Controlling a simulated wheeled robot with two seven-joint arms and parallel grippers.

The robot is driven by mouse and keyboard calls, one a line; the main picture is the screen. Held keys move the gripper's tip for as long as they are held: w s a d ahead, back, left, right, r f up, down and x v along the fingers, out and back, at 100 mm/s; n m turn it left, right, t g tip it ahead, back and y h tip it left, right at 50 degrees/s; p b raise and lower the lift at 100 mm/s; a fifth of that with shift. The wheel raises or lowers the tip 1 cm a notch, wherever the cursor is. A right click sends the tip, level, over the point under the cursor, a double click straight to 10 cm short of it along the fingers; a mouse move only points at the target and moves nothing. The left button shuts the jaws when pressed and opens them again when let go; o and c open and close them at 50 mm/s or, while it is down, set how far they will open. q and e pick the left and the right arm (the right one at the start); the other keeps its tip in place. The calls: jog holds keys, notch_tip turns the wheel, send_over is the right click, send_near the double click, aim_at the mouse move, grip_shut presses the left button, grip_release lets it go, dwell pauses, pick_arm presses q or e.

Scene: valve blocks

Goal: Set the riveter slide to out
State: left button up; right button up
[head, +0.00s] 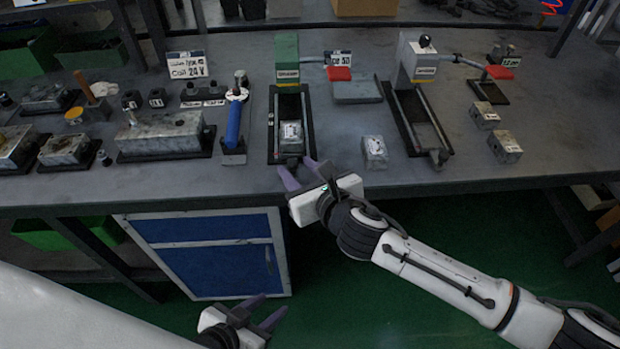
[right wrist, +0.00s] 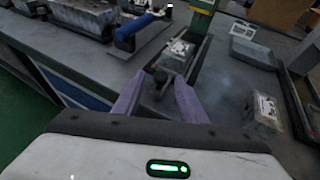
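A green-headed press station (head: 287,52) stands on the bench; its label is too small to read surely as the riveter. Its slide track (head: 272,108) runs toward the front edge, with a grey metal block (head: 291,134) near the front end. My right gripper (head: 297,174) is at that front end, open. In the right wrist view its purple fingers stand on either side of a dark slide knob (right wrist: 160,76); I cannot tell whether they touch it. The metal block also shows there (right wrist: 179,52). My left gripper (head: 262,314) is open and empty, low in front of the bench.
A grey-headed station (head: 414,62) with its own track stands to the right. A loose block (head: 374,150) sits between the stations. A blue-handled tool (head: 233,125) stands left of the track. More blocks (head: 505,146) lie at right.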

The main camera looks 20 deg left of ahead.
jog(key=v, duration=0.8)
jog(key=shift+s+d, duration=0.25)
jog(key=shift+r, duration=0.1)
